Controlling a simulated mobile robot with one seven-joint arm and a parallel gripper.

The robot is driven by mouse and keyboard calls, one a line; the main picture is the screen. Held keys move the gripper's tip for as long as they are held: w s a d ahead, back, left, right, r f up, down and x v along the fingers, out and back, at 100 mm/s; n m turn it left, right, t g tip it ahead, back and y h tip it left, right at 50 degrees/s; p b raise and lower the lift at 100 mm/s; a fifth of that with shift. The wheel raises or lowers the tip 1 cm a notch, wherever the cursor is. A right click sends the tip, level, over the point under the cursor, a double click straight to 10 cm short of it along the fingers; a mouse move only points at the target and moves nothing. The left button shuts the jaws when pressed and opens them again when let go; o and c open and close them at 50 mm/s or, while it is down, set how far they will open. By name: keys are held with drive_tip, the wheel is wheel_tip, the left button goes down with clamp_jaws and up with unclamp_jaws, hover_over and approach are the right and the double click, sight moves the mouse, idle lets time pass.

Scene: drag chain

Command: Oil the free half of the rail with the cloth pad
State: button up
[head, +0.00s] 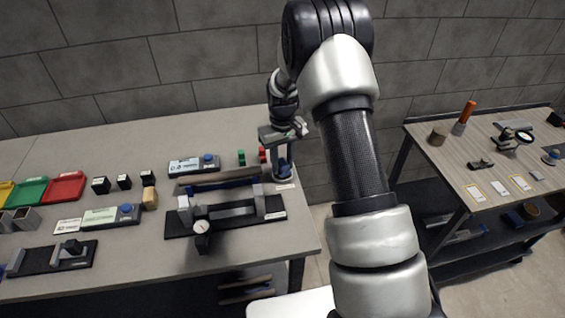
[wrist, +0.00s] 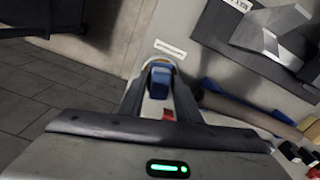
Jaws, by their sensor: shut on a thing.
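My gripper (head: 283,150) is over the right end of the left workbench, pointing down. In the wrist view its fingers (wrist: 159,80) are shut on a blue block (wrist: 160,82), which I take to be the cloth pad's grip. A round rim shows just beyond the block, perhaps a dish; whether the pad touches it is hidden. Part of the fixture (wrist: 268,32) shows at the wrist view's upper right.
A brown and blue long bar (head: 218,179) lies behind the rail. A grey device (head: 193,165) with a blue knob, small black blocks and coloured trays (head: 66,187) stand farther left. The bench's right edge is close to my gripper. Another workbench (head: 480,160) stands right, beyond a floor gap.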

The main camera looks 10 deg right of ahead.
sight(282, 162)
drive_tip(key=shift+f+b, duration=0.55)
drive_tip(key=shift+f, duration=0.05)
idle(1.8)
drive_tip(key=shift+r+p, duration=1.85)
drive_tip(key=shift+r, duration=1.75)
